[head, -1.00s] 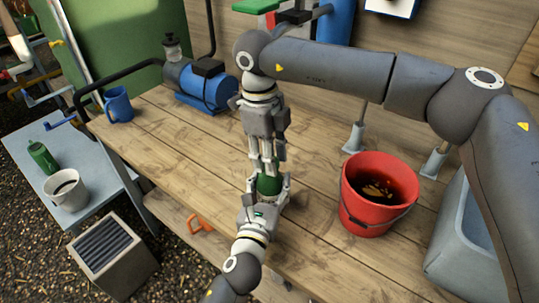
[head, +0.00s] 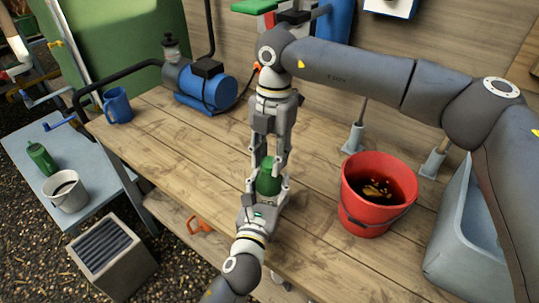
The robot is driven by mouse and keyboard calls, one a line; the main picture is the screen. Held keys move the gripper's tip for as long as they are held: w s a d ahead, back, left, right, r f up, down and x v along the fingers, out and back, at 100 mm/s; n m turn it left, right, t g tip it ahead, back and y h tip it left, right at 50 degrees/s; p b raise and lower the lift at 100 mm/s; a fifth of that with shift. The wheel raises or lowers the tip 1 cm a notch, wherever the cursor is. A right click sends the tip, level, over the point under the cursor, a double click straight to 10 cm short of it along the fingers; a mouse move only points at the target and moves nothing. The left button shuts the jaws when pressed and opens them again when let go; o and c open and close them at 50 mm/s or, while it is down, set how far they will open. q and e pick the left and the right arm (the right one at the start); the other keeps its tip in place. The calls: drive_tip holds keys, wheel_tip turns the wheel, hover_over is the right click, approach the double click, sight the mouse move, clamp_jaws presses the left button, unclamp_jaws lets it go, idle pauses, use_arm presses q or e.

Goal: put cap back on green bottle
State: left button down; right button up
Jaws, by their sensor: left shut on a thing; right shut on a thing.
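The green bottle (head: 268,182) stands upright over the near part of the wooden bench. My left gripper (head: 266,193), coming up from the bottom, is shut around the bottle's lower part. My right gripper (head: 269,168) points down from above, its fingers on either side of the bottle's top. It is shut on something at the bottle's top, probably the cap. The fingers hide most of it, and I cannot tell whether the cap is seated on the neck.
A red bucket (head: 352,208) stands to the right, beside a grey basin (head: 455,245). A blue mug (head: 117,106) and blue pump (head: 205,90) are at the back left. Bench left of my grippers is clear.

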drive_tip(key=m, duration=0.4)
drive_tip(key=shift+m+y, duration=0.3)
drive_tip(key=m, duration=0.4)
drive_tip(key=shift+t, duration=0.4)
drive_tip(key=m, duration=0.2)
drive_tip(key=shift+m, duration=0.4)
drive_tip(key=m, duration=0.2)
drive_tip(key=shift+s+r+m+t, duration=0.1)
drive_tip(key=shift+m+t, duration=0.2)
drive_tip(key=shift+m, duration=1)
drive_tip(key=o, duration=0.6)
